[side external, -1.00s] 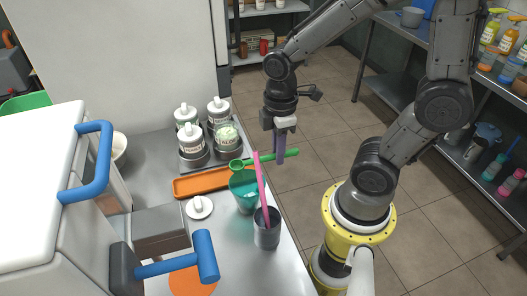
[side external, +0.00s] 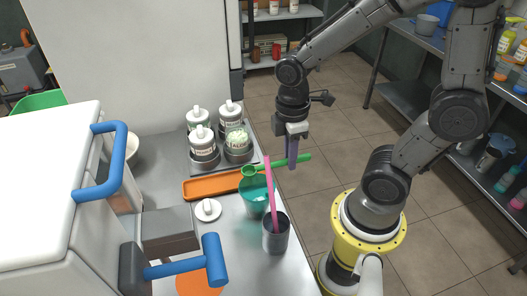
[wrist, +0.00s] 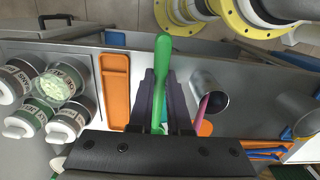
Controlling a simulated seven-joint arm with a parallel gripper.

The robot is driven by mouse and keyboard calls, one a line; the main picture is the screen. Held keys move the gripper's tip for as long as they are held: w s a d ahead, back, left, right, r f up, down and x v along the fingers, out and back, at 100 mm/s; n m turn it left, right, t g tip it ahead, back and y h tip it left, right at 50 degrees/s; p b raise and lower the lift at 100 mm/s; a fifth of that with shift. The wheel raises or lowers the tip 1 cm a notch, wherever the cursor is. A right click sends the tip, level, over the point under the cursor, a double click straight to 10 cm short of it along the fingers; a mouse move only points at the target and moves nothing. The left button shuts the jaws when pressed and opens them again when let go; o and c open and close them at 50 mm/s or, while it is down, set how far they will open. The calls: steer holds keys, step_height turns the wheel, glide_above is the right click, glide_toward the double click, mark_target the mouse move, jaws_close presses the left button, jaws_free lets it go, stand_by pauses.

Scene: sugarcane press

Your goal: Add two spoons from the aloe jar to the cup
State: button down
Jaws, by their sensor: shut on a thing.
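My gripper (side external: 292,164) is shut on the handle of a green spoon (side external: 296,160); the handle also shows in the wrist view (wrist: 162,55). The spoon's bowl (side external: 249,170) is at the rim of the teal cup (side external: 256,194), seemingly above its opening. I cannot tell what the bowl holds. In the wrist view the cup is mostly hidden behind my fingers. The aloe jar (side external: 237,145) stands open in the metal rack, with pale green pieces on top; it also shows in the wrist view (wrist: 62,84). A white lid (side external: 208,210) lies on the counter.
Several lidded white jars (side external: 203,145) share the rack. An orange tray (side external: 211,188) lies between rack and cup. A metal tin (side external: 276,236) with a pink spoon (side external: 271,190) stands close in front of the cup. A press with blue handles (side external: 214,260) is at left.

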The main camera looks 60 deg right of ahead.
steer(key=shift+w+d+r+n, duration=0.15)
steer(key=shift+r+n, duration=0.1)
steer(key=shift+n, duration=0.35)
steer(key=w+d+r+n+h, duration=0.2)
steer(key=w+d+r+n, duration=0.2)
steer(key=w+d, duration=0.5)
steer(key=w+d+r+n+h, duration=0.2)
steer(key=w+d+r+n, duration=0.15)
steer(key=w+d, duration=0.65)
steer(key=shift+w+a+f+h, duration=0.8)
steer(key=shift+a+f+h, duration=2.1)
steer(key=shift+f, duration=1.3)
steer(key=d+r+y, duration=0.5)
steer(key=y, duration=0.3)
steer(key=shift+r, duration=0.3)
